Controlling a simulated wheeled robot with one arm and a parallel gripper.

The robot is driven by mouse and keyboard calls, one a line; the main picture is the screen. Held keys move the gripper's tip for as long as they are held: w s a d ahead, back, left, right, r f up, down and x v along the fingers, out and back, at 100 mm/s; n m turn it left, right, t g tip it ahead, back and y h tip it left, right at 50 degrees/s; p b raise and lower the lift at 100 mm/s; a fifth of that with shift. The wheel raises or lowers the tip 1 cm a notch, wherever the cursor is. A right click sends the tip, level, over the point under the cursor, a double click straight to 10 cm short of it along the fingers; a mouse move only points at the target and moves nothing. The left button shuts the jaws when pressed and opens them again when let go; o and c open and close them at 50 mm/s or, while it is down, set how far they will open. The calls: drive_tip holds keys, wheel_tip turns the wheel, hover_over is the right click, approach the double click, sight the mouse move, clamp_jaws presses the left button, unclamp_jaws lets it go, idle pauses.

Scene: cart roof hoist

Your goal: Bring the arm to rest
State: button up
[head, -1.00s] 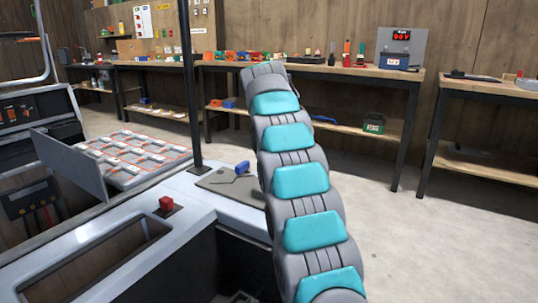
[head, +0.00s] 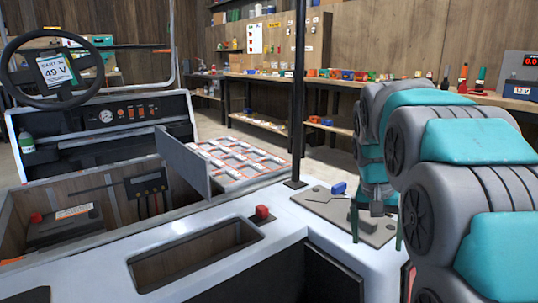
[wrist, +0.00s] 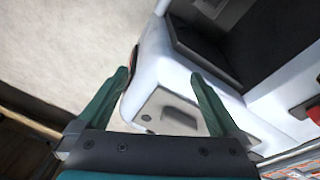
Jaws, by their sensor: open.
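My gripper (head: 377,232) hangs with its fingers down over the white cart body (head: 215,205), at the right of the head view. Its two green fingers are spread apart with nothing between them, as the wrist view shows (wrist: 160,75). My grey and teal arm bends over and down at the right of the head view. A grey plate (head: 318,204) with a blue handle (head: 338,188) lies on the cart beside and behind the gripper. In the wrist view the plate (wrist: 155,118) shows between the fingers; I cannot tell the exact gap.
A black post (head: 298,100) rises from the cart near the plate. A red button (head: 262,211) stands by a rectangular opening. A compartment tray (head: 240,160), a battery (head: 65,225) and a steering wheel (head: 8,70) are to the left. Workbenches (head: 260,80) line the back wall.

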drive_tip(key=s+a+f+n, duration=0.1)
drive_tip(key=s+a+f, duration=0.2)
drive_tip(key=s, duration=0.7)
drive_tip(key=s+a+f+n+g+y, duration=0.1)
drive_tip(key=s+f, duration=0.4)
drive_tip(key=s, duration=0.6)
drive_tip(key=s+a+f+n+g, duration=0.1)
drive_tip(key=s+a+f+n, duration=0.2)
drive_tip(key=s, duration=0.7)
drive_tip(key=shift+s+a+f+y, duration=0.15)
drive_tip(key=shift+a+f+y, duration=0.25)
drive_tip(key=shift+a+f, duration=0.5)
